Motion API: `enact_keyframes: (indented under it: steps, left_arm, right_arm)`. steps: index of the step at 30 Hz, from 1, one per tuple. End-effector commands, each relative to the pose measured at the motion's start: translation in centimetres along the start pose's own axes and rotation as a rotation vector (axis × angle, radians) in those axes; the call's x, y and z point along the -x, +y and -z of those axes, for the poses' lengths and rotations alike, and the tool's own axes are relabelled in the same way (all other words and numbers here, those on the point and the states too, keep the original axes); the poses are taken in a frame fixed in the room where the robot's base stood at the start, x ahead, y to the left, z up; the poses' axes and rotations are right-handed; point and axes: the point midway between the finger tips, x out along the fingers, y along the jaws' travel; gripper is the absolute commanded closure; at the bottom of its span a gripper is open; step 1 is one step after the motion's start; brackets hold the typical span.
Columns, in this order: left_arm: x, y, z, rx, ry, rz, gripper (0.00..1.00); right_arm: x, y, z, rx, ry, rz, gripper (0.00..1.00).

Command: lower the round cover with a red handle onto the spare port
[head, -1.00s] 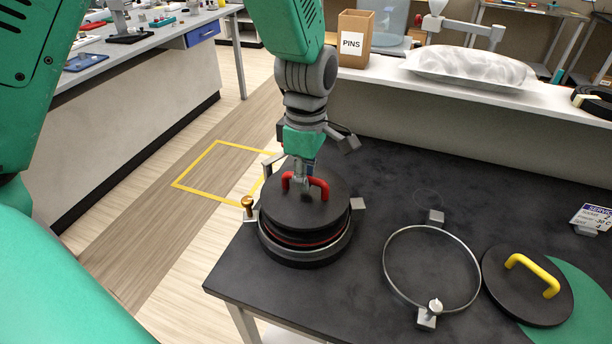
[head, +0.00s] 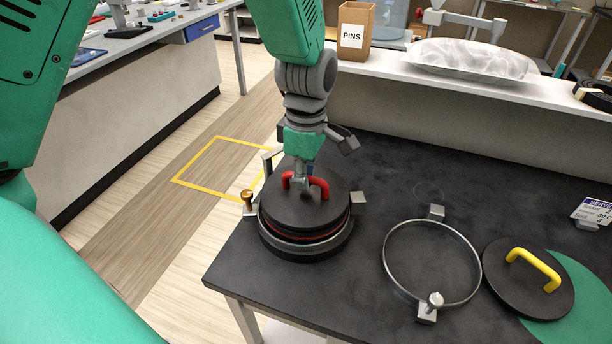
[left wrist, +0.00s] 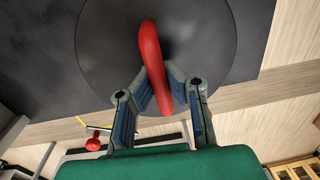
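The round black cover (head: 282,209) with a red handle (head: 319,187) is above the dark round port (head: 300,250) at the left end of the black bench. A reddish band shows beneath the cover. Whether the cover rests fully on the port I cannot tell. My left gripper (head: 303,184) is over the cover with its fingers at the handle. In the left wrist view, the fingers of the left gripper (left wrist: 165,92) close in on both sides of the red handle (left wrist: 150,50), above the dark cover (left wrist: 210,50). My right gripper is not in view.
An empty metal ring (head: 388,282) with clamps lies right of the port. Further right, a black cover with a yellow handle (head: 534,268) overlaps a green patch (head: 590,300). A brass-topped pin (head: 248,196) stands left of the port. A PINS box (head: 356,30) is on the back ledge.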

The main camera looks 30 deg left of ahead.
Motion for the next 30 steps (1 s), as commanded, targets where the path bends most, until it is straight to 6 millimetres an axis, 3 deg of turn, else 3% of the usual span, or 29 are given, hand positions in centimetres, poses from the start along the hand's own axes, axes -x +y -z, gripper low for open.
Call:
enact_keyframes:
  steps: [7, 10, 22, 30]
  left_arm:
    - [-0.6, 0.1, 0.0, 0.000, 0.000, -0.001, 1.00]
    - [-0.6, 0.1, 0.0, 0.000, 0.000, -0.001, 0.71]
    - [0.0, 0.1, 0.0, 0.000, 0.001, -0.002, 0.71]
    - [5.1, 0.2, 0.0, 0.001, 0.000, -0.006, 0.71]
  right_arm:
    - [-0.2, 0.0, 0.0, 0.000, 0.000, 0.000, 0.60]
    - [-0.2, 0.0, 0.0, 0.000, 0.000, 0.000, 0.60]
    - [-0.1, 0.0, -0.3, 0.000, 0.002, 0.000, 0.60]
    - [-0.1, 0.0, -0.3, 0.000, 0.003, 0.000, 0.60]
